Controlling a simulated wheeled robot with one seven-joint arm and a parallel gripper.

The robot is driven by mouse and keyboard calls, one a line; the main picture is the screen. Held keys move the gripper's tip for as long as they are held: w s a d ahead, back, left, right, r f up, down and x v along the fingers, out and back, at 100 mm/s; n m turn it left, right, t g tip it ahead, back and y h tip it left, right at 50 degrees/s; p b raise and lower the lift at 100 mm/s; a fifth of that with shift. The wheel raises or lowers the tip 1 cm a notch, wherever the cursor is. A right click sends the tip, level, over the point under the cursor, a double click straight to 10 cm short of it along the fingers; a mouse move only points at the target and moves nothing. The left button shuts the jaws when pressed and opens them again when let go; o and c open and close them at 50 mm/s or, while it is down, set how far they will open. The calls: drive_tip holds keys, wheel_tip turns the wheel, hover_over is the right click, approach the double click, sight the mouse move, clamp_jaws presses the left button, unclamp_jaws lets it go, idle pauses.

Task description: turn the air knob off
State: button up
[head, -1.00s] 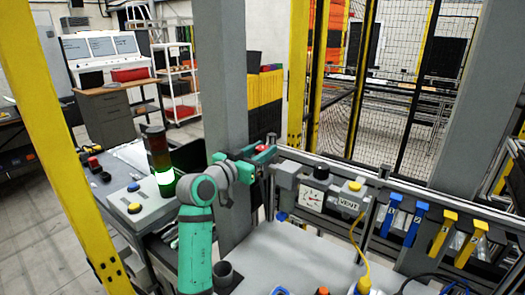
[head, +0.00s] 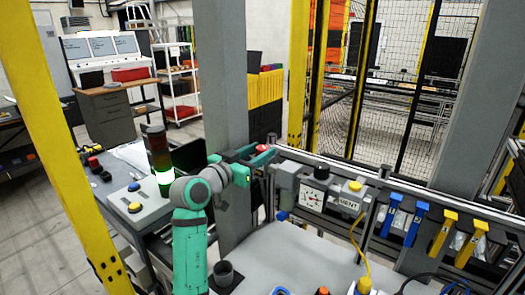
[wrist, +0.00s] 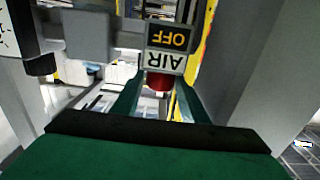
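The red air knob (wrist: 158,81) is in the upper middle of the wrist view, below a plate (wrist: 166,50) reading AIR and OFF upside down. In the head view a red knob top (head: 262,148) shows at my gripper (head: 258,156), beside the grey post. In the wrist view the two green fingers of my gripper (wrist: 158,100) stand apart, one on each side of the knob, with gaps visible. The knob's lower part and any contact with the fingertips are hard to make out.
A gauge (head: 313,199) and a VENT box with a yellow knob (head: 354,186) are right of the air knob on the rail. A thick grey post (head: 222,70) stands close behind my arm.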

drive_tip(key=v, duration=0.9)
drive_tip(key=shift+s+f, duration=0.1)
